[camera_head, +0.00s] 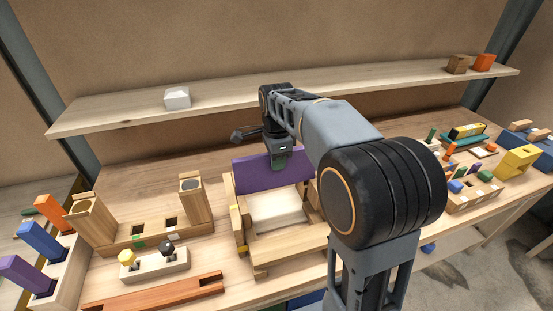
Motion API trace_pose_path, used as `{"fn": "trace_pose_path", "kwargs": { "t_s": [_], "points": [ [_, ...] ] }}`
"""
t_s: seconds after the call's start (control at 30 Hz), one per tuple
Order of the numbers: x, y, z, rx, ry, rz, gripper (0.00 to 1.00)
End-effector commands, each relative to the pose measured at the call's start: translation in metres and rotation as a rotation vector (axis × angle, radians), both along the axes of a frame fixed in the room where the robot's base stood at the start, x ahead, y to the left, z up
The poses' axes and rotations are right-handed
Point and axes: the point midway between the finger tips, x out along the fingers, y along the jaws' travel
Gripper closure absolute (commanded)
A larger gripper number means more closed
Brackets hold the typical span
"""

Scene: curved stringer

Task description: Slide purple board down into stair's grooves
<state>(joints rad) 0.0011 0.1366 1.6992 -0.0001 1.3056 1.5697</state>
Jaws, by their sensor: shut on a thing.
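The purple board (256,173) stands roughly upright at the back of the wooden stair (259,248), in the middle of the workbench. My gripper (280,163) is at the top edge of the purple board, shut on it. The stair has side walls, a pale block-like step (275,208) inside and a wooden front step. My arm hides the right part of the stair. I cannot tell whether the board's ends sit in the grooves.
A wooden stand with two hollow posts (193,200) is left of the stair. An orange-brown bar (160,294) lies in front. A rack with purple, blue and orange boards (40,243) is far left. A shelf (225,98) runs behind. Several small blocks (470,190) lie right.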

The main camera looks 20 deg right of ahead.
Motion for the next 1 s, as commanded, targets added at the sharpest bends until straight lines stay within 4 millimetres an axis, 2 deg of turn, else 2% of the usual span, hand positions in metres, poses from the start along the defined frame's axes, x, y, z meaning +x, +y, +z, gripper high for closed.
{"fn": "trace_pose_path", "kwargs": {
  "t_s": [1.0],
  "points": [
    [0.0,0.0,-0.026,0.0,-0.001,0.0,1.0]
  ]
}}
